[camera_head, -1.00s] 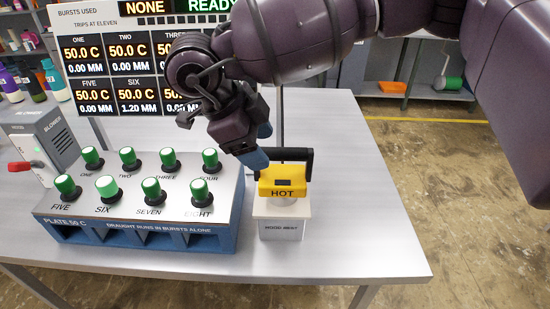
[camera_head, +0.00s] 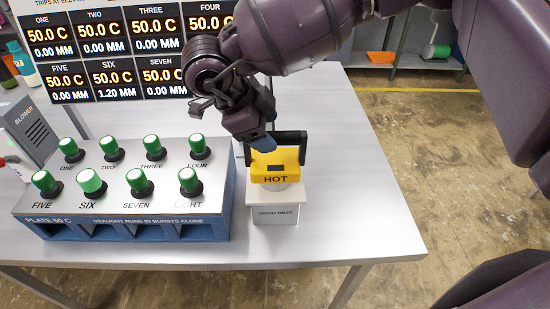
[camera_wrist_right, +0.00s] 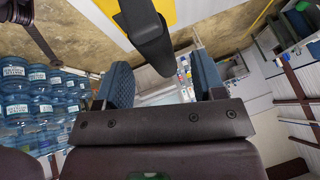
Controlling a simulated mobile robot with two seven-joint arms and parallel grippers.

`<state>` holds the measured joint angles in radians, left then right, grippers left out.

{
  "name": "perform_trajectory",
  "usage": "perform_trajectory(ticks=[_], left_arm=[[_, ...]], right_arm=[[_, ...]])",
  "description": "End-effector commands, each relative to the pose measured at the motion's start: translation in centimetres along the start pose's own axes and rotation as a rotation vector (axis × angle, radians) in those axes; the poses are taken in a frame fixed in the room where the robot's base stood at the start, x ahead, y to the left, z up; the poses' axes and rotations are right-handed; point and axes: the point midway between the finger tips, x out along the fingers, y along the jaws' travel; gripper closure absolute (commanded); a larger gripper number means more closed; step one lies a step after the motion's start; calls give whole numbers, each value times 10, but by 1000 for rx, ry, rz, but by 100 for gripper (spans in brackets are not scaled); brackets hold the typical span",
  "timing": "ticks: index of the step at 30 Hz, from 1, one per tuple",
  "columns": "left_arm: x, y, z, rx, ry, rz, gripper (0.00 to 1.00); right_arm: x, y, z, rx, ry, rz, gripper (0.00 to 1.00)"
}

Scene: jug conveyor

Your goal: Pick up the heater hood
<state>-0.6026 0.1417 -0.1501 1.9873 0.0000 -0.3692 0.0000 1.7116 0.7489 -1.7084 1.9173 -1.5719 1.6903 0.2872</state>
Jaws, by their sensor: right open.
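The heater hood (camera_head: 275,170) is yellow, marked HOT, with a black handle on top. It sits on a small white stand (camera_head: 274,212) right of the plate. My right gripper (camera_head: 263,142) is at the hood's handle, its blue fingertip overlapping the hood's upper left in the head view. In the wrist view the right gripper (camera_wrist_right: 160,65) is open, with the black handle (camera_wrist_right: 148,38) reaching between its two blue fingers. A piece of the yellow hood (camera_wrist_right: 165,8) shows at the top there. I cannot tell whether the fingers touch the handle. My left gripper is not in view.
A grey blower (camera_head: 33,133) is at the far left. A readout board (camera_head: 120,50) rises behind. The table (camera_head: 360,200) is clear to the right.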

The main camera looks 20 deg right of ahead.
Motion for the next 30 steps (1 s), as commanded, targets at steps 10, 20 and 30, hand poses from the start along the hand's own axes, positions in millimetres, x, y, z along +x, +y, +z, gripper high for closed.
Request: perform_trajectory(ticks=[10, 20, 30], left_arm=[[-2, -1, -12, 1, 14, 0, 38], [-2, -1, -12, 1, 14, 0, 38], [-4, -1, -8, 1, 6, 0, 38]], right_arm=[[38, 0, -1, 1, 2, 1, 37], [39, 1, 0, 1, 1, 1, 51], [39, 1, 0, 1, 1, 1, 100]])
